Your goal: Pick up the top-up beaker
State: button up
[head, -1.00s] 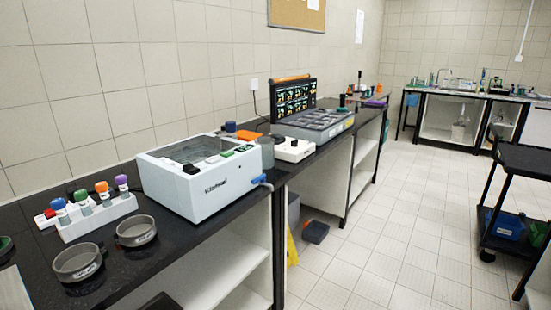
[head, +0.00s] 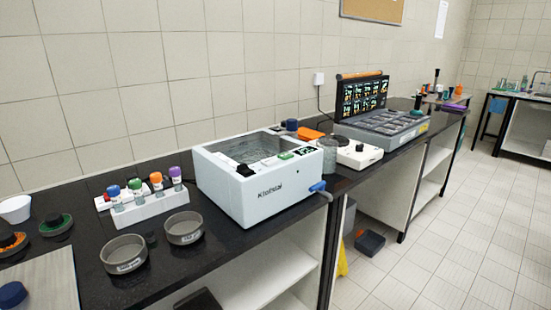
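A greyish, see-through beaker (head: 329,160) stands upright on the black bench, just right of the white water bath (head: 262,192); it is likely the top-up beaker, but no label on it can be read. It stands close to the white device with a black knob (head: 359,154). The bath has an open top with clear liquid or glass inside and a blue tap (head: 318,187) at its front right. My gripper is not in view.
Two grey sieves (head: 124,254) lie on the bench before a white rack (head: 148,208) of colour-capped bottles. A white bowl (head: 15,209) stands at far left. A laptop-like screen (head: 361,96) and grey tray unit (head: 382,131) are beyond the beaker. The floor (head: 440,250) at right is clear.

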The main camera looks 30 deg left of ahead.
aim_at(329, 147)
jog(key=u, duration=0.55)
jog(key=i, duration=1.55)
jog(key=u, duration=0.05)
